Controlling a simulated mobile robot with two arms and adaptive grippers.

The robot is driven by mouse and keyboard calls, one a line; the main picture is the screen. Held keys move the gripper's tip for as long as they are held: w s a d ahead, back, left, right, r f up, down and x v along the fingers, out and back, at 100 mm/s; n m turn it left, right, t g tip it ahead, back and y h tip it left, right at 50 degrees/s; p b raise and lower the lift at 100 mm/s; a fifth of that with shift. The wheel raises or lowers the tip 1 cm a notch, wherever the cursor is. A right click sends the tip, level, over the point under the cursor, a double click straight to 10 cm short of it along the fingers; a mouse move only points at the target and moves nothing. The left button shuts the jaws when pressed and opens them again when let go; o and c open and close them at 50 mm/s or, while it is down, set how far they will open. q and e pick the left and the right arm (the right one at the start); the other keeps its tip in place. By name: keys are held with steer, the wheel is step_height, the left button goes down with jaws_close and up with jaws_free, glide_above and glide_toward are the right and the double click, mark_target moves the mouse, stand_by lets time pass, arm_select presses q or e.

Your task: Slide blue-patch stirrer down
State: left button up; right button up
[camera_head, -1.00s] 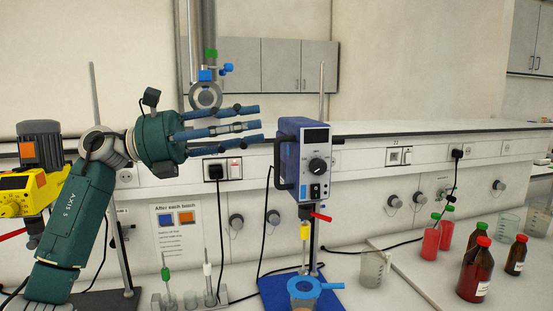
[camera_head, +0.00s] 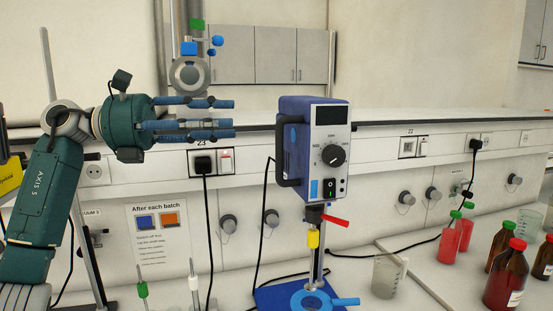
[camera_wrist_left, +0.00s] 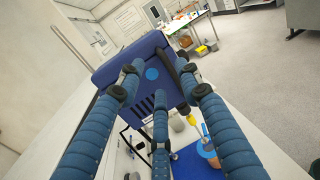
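The blue-patch stirrer (camera_head: 313,150) is a blue motor box with a light front panel, a black knob and a small blue patch. It hangs on a vertical rod (camera_head: 331,70) above a blue base (camera_head: 275,297). A red lever (camera_head: 335,221) sits below the box. My left gripper (camera_head: 233,118) is open and empty, left of the box, with a gap between. In the left wrist view its three fingers spread toward the box side (camera_wrist_left: 140,60), which bears a round blue patch (camera_wrist_left: 152,74). My right gripper is not in view.
A blue ring with a handle (camera_head: 315,301) is low at the base. A beaker (camera_head: 388,275), red-filled bottles (camera_head: 450,240) and brown bottles (camera_head: 508,278) stand right. A black cable (camera_head: 268,215) hangs left of the stirrer. A yellow device (camera_head: 10,178) is far left.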

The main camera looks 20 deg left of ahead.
arm_select(q)
step_height(320, 180, down, 5)
steer(key=b, duration=0.4)
steer(key=p, duration=0.4)
glide_above(279, 183)
steer(key=w, duration=0.1)
steer(key=shift+a+r, duration=0.2)
steer(key=shift+a, duration=0.05)
steer(key=shift+w+d, duration=0.1)
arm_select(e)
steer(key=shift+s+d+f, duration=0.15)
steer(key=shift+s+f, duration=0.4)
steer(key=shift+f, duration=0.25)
arm_select(q)
steer(key=shift+c, duration=0.5)
jaws_close()
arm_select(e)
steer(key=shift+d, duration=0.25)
